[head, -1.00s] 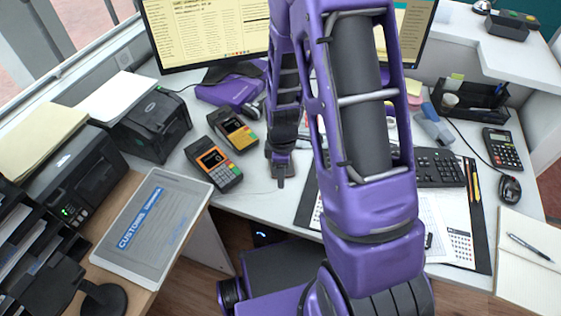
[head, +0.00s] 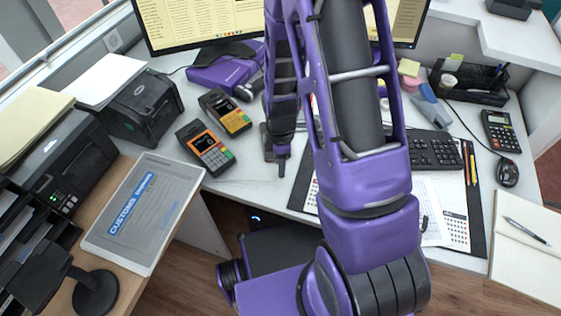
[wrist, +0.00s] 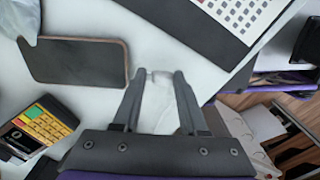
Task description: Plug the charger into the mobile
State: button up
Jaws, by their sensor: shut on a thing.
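The mobile (wrist: 78,62), a dark slab with a brown rim, lies flat on the white desk at the upper left of the wrist view. In the head view, a dark edge that looks like the mobile (head: 267,143) shows just left of my gripper (head: 281,163). In the wrist view my gripper (wrist: 157,77) is shut on a small pale piece, which looks like the charger plug (wrist: 160,74). A whitish cable (wrist: 163,108) seems to run back between the fingers. The plug is to the right of the mobile, apart from it. Its exact tip is hard to make out.
An orange card terminal (head: 208,150) and a yellow one (head: 229,111) stand left of my gripper. A black desk mat (head: 478,215) with papers and a keyboard (head: 432,150) lie to the right. A monitor (head: 190,22) stands behind. Bare desk (head: 250,185) shows in front.

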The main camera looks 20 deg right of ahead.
jog(key=shift+w+f+b, duration=0.15)
jog(key=shift+f+b, duration=0.45)
jog(key=shift+f, duration=0.4)
jog(key=shift+w+d, duration=0.1)
jog(key=shift+w, duration=0.5)
jog(key=shift+w+d+b, duration=0.1)
jog(key=shift+w+b, duration=0.2)
jog(key=shift+w, duration=0.5)
dwell(0.6)
jog(key=o, duration=1.1)
jog(key=shift+c, duration=0.2)
notch_tip(320, 180, up, 17)
jog(key=p, duration=0.2)
jog(key=shift+r+p, duration=0.15)
jog(key=shift+p, duration=0.15)
dwell(0.5)
